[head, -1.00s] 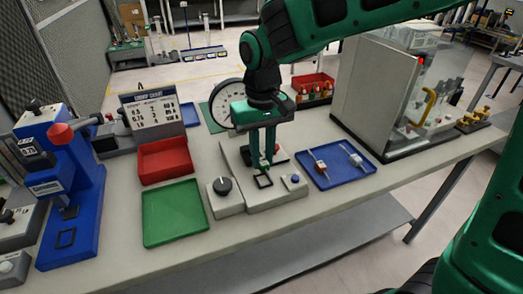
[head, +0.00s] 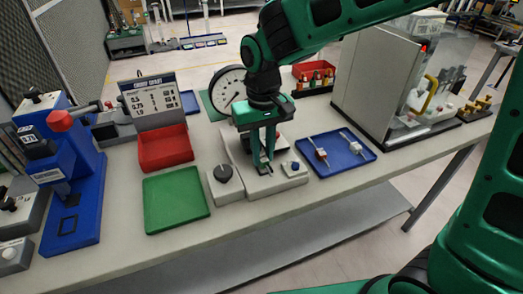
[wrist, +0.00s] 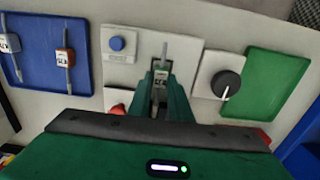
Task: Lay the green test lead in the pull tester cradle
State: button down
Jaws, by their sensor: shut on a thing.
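My gripper (head: 265,158) is shut on a test lead, over the front of the pull tester. In the wrist view the lead (wrist: 162,78) shows between the fingers as a thin metal pin and a small pale block; its colour is hard to make out. The pull tester (head: 270,186) is a light grey base with a round white dial (head: 228,90), a black knob and a blue button. Its cradle area lies under my fingertips and is mostly hidden by them. I cannot tell whether the lead touches it.
A blue tray (head: 332,168) with two other leads, one red and one pale, lies right of the tester. A green tray (head: 175,200) and a red bin (head: 165,147) stand left, beside a blue press (head: 78,190). A clear-fronted cabinet (head: 385,85) stands at right.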

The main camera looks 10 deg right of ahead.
jog(key=shift+f, duration=0.5)
dwell(0.3)
jog(key=c, duration=1.5)
grip_release()
jog(key=shift+c, duration=0.2)
notch_tip(320, 180, up, 11)
jog(key=shift+f, duration=0.15)
